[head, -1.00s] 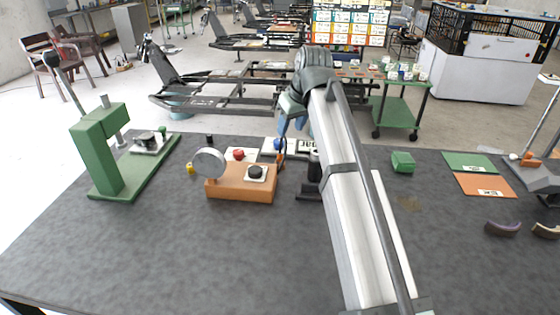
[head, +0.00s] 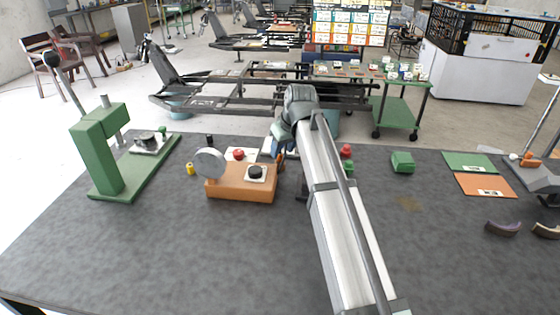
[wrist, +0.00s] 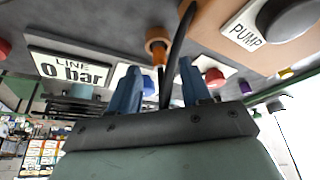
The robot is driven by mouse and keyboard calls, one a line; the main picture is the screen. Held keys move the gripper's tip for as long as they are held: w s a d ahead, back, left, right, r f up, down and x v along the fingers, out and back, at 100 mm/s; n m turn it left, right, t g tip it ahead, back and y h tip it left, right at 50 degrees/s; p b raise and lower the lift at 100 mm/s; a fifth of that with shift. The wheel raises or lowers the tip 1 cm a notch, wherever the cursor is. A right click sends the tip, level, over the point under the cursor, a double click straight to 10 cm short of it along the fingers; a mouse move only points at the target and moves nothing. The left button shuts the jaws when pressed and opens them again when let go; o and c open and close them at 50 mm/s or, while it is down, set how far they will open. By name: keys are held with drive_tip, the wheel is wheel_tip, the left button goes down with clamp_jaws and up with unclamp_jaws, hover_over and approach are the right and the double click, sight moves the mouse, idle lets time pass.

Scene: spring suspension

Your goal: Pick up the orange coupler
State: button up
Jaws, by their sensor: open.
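The orange coupler (wrist: 158,44) is a small ring-shaped piece at the top middle of the wrist view, with a black hose running down past it. My gripper (wrist: 158,78) is open, its two blue fingers pointing towards the coupler. The coupler shows between and beyond the fingertips, and I see no grip on it. In the head view my gripper (head: 281,148) is low at the back of the table, just right of the orange pump block (head: 238,187). The fingertips are hard to make out there.
The pump block bears a round gauge (head: 210,163) and a black button (head: 255,171). A "LINE 0 bar" display (wrist: 75,68) stands left in the wrist view. A green press (head: 103,155) is at the left, a green box (head: 403,162) at the right. The front table is clear.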

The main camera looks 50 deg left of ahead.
sight(280, 160)
drive_tip(key=shift+x, duration=1.35)
clamp_jaws()
